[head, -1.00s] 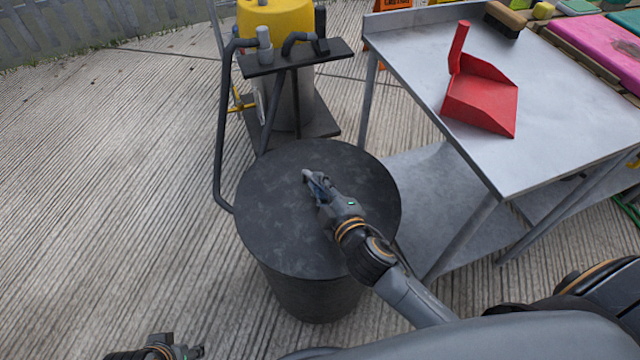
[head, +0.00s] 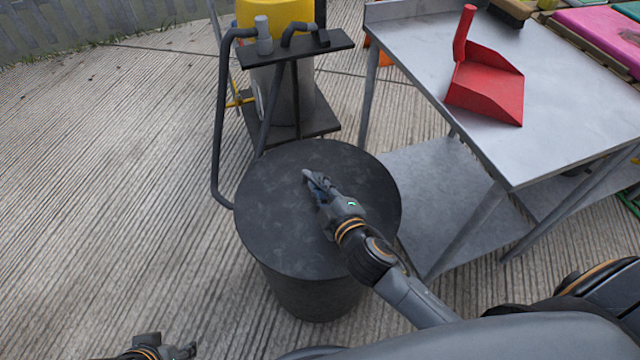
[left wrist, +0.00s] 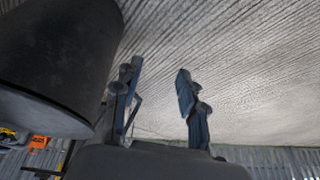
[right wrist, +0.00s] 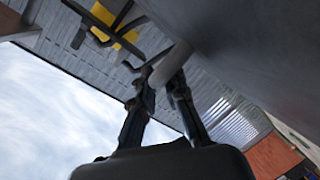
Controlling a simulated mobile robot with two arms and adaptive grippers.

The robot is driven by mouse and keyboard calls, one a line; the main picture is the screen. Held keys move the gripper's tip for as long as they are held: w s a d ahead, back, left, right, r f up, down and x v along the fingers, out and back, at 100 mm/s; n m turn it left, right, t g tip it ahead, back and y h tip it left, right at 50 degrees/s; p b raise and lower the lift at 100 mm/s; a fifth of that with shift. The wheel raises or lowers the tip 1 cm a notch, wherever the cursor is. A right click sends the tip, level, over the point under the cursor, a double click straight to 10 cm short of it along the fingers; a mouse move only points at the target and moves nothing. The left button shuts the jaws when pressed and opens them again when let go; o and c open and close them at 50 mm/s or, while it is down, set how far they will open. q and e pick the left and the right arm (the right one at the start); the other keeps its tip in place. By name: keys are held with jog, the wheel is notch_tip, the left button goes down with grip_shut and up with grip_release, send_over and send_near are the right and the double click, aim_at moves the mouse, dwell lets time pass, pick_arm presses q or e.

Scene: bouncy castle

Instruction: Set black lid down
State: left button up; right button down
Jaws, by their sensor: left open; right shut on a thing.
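The black lid (head: 290,220) is a large flat dark disc. In the head view it lies over a black tapered bin body (head: 310,298); I cannot tell whether the two touch. My right gripper (head: 308,178) is above the lid's middle. In the right wrist view this gripper (right wrist: 166,88) is shut on a grey rod-like handle (right wrist: 168,66) beside the lid's dark surface (right wrist: 255,45). My left gripper (head: 188,350) is open and empty, low at the left; it also shows in the left wrist view (left wrist: 158,85), apart from the black bin body (left wrist: 60,45).
A metal table (head: 560,130) with a lower shelf (head: 440,190) stands close at the right, with a red dustpan (head: 487,88) on top. A dark-framed cart (head: 295,50) with a yellow container (head: 270,18) stands just behind the lid. The concrete floor at the left is clear.

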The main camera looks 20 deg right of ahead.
pick_arm(q)
jog(key=shift+w+d+r+t, duration=0.15)
jog(key=shift+w+t, duration=0.15)
jog(key=shift+w, duration=0.25)
pick_arm(e)
jog(key=shift+f, duration=0.1)
pick_arm(q)
jog(key=shift+w+d, duration=0.1)
jog(key=shift+w, duration=0.2)
pick_arm(e)
jog(key=shift+f, duration=0.1)
pick_arm(q)
jog(key=shift+w, duration=0.1)
jog(key=shift+w+d+r+t, duration=0.1)
jog(key=shift+w+t, duration=0.15)
jog(key=shift+t, duration=0.05)
pick_arm(e)
jog(key=shift+f, duration=0.1)
pick_arm(q)
jog(key=shift+w+d+r+t+h+b, duration=0.15)
jog(key=shift+w+t+b, duration=0.05)
jog(key=shift+w, duration=0.2)
jog(key=shift+w+d+r+t+h+b, duration=0.1)
jog(key=shift+w+d+t+h+b, duration=0.1)
jog(key=shift+w, duration=0.15)
pick_arm(e)
jog(key=shift+f, duration=0.2)
